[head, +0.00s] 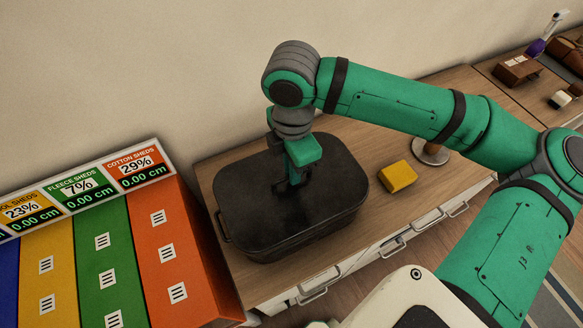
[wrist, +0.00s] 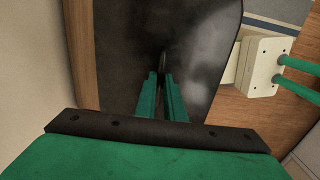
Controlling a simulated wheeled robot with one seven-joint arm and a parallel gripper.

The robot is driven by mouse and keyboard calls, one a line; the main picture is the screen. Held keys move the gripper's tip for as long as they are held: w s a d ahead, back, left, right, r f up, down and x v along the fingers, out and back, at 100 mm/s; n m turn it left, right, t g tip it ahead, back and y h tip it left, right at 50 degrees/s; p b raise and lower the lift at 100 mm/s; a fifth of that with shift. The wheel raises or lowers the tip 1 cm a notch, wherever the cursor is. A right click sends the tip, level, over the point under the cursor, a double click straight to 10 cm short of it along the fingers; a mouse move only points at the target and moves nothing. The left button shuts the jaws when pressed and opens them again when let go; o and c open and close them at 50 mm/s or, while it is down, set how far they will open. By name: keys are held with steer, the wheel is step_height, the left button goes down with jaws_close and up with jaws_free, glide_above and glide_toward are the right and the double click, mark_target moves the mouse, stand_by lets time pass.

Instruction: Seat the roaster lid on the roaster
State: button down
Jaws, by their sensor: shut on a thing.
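The dark roaster (head: 290,232) stands on a wooden cabinet top in the head view. Its black lid (head: 250,200) lies over the top of it and looks about level; I cannot tell whether the rim is fully down. My gripper (head: 294,182) is above the middle of the lid, pointing down. In the wrist view my gripper's fingers (wrist: 162,80) are shut on the small dark handle (wrist: 162,60) of the lid. The lid's dark surface (wrist: 120,40) fills the middle of that view. The roaster's inside is hidden.
A yellow block (head: 398,177) lies on the wooden cabinet top (head: 345,140) to the right of the roaster. A round-based stand (head: 432,153) is behind it, partly hidden by my arm. Coloured panels (head: 165,245) stand close on the left. A wall is behind.

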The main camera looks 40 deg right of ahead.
steer(key=shift+s, duration=0.15)
steer(key=shift+f, duration=0.5)
stand_by(0.8)
stand_by(0.4)
steer(key=c, duration=1.3)
jaws_free()
steer(key=shift+r, duration=0.1)
steer(key=shift+r, duration=2.95)
